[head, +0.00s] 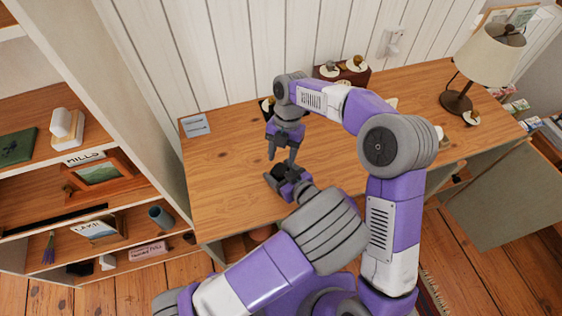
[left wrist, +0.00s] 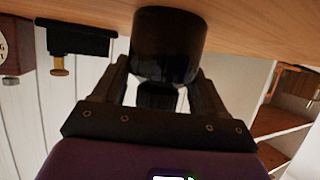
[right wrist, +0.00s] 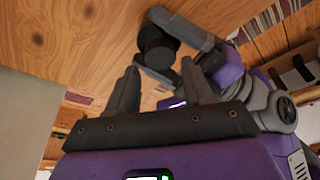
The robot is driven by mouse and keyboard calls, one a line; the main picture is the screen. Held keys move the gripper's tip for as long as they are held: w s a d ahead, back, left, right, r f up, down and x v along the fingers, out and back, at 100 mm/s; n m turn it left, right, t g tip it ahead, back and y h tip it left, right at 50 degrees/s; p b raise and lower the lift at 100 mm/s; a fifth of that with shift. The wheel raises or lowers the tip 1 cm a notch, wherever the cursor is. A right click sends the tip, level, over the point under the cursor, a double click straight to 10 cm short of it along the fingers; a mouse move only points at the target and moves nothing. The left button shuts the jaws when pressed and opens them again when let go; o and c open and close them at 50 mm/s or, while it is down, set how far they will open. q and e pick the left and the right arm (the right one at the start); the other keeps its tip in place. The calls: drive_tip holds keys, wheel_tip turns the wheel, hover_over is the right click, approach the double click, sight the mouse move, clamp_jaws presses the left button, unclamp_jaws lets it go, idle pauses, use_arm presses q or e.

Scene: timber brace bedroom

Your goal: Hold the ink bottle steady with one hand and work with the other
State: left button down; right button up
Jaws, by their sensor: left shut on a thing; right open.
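The ink bottle (left wrist: 168,40) is dark and glossy, with a narrower dark part (left wrist: 158,97) at one end. In the left wrist view it sits between the fingers of my left gripper (left wrist: 160,70), which is shut on it at the desk top. In the head view my left gripper (head: 279,178) hides most of the bottle. The bottle also shows in the right wrist view (right wrist: 155,45), with the left gripper beside it. My right gripper (head: 281,160) is open and empty, pointing down just above the bottle. Its fingers (right wrist: 160,72) are apart from it.
The wooden desk (head: 225,165) is clear on its left, apart from a small card (head: 196,125). A dark wooden box (head: 353,75) with small items stands at the back. A lamp (head: 487,55) stands at the right. A bookshelf (head: 150,130) borders the left side.

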sight(281, 169)
drive_tip(key=shift+x, duration=1.85)
drive_tip(key=shift+c, duration=0.3)
drive_tip(key=c, duration=0.8)
drive_tip(key=m, duration=0.3)
drive_tip(key=m+t+y, duration=0.1)
drive_tip(key=m, duration=0.2)
drive_tip(key=shift+d+m+y, duration=0.1)
drive_tip(key=shift+m+y, duration=0.2)
drive_tip(key=o, duration=1.2)
drive_tip(key=shift+c, duration=0.2)
drive_tip(key=shift+s, duration=0.1)
drive_tip(key=shift+s, duration=0.1)
